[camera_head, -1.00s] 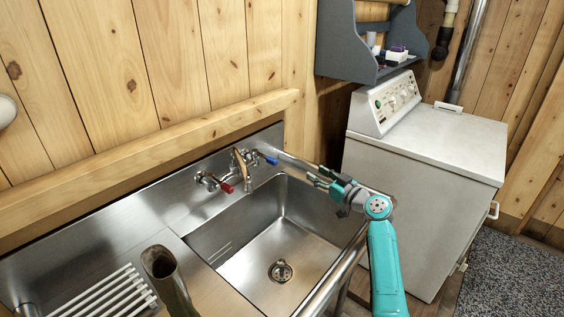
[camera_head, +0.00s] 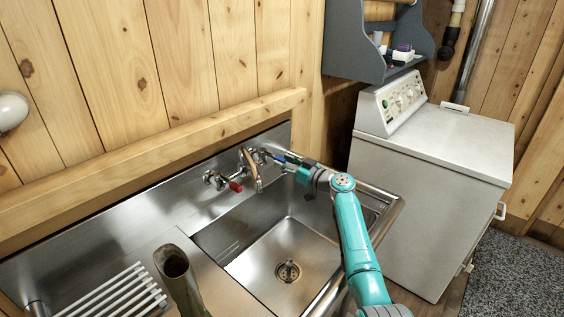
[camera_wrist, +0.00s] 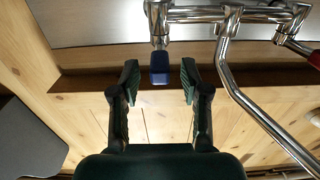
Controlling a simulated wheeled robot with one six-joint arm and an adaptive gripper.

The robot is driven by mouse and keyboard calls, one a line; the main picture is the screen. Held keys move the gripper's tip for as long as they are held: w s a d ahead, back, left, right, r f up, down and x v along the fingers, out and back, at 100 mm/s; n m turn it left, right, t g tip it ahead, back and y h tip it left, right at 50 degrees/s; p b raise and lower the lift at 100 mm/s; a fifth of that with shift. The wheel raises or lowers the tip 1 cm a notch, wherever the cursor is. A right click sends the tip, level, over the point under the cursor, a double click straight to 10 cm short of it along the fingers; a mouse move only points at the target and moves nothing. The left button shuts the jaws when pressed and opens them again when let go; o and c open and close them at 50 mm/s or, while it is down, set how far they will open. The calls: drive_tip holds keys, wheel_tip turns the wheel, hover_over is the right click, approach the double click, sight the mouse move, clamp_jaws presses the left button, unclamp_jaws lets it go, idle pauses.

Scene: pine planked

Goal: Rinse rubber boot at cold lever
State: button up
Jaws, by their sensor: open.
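The blue cold lever (camera_wrist: 160,68) sits between the two open fingers of my gripper (camera_wrist: 159,80) in the wrist view, and no finger visibly touches it. In the head view my gripper (camera_head: 288,161) is at the right end of the tap, and the lever is mostly hidden there. The red lever (camera_head: 235,186) is on the tap's left side. The chrome spout (camera_head: 251,170) stands between them and also shows in the wrist view (camera_wrist: 238,75). The olive rubber boot (camera_head: 178,277) stands upright on the counter left of the basin, its opening up.
The steel sink basin (camera_head: 262,245) is empty, with a drain (camera_head: 288,271) in its floor. A white slatted rack (camera_head: 115,292) lies left of the boot. A white washing machine (camera_head: 430,170) stands right of the sink, below a grey shelf (camera_head: 365,55).

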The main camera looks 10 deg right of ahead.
drive_tip(key=shift+x, duration=0.8)
clamp_jaws()
drive_tip(key=shift+w+d+n+g+y, duration=0.3)
drive_tip(key=shift+n+g+y, duration=0.1)
drive_tip(key=shift+y, duration=0.1)
drive_tip(key=shift+w+d+n+g+y, duration=0.3)
drive_tip(key=shift+n+g+y, duration=0.4)
drive_tip(key=shift+g+y, duration=0.1)
